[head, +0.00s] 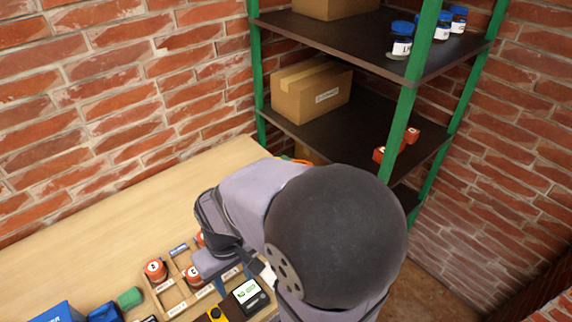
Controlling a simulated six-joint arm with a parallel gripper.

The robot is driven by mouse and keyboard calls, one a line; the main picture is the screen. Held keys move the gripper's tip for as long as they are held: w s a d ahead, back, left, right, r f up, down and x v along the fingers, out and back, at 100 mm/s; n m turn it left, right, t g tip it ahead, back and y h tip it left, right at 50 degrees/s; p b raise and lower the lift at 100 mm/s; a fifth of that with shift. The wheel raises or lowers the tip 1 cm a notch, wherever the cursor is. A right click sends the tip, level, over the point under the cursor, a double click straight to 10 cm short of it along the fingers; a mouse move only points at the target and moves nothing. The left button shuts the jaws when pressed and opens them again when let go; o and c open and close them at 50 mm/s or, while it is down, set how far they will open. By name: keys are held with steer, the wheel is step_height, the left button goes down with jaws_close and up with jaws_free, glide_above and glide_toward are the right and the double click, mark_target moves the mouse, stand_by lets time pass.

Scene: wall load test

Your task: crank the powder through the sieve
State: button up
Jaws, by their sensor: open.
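I cannot make out a sieve, a crank or powder in the head view; my arm covers a large part of the table. An orange curved piece (300,161) shows just behind my arm, mostly hidden, and I cannot tell what it is. My gripper (232,281) points down over the right side of a wooden tray (176,299), near a device with a lit screen (251,296). It is open, its fingers are partly hidden by my wrist, and I see nothing held between them.
The tray has red-lidded jars (155,269) and labelled compartments. A green cylinder (130,297), blue boxes (60,313) and a yellow-and-black device (215,314) lie nearby. A green-post shelf (403,120) holds a cardboard box (311,91) and blue-lidded jars (401,40). The table's back left is clear.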

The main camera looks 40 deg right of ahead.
steer(key=w+d+r+m+t, duration=0.15)
steer(key=w+d, duration=0.35)
steer(key=w, duration=0.6)
steer(key=m+t+h+p, duration=0.2)
steer(key=m+t, duration=0.1)
glide_toward(277, 159)
steer(key=f, duration=0.1)
steer(key=shift+g, duration=0.25)
steer(key=shift+p+x, duration=1.25)
steer(key=shift+x, duration=2.6)
steer(key=c, duration=1)
steer(key=shift+a, duration=0.1)
steer(key=shift+c, duration=0.2)
steer(key=shift+w+m+b, duration=0.1)
steer(key=shift+m+b, duration=0.25)
steer(key=shift+m, duration=0.2)
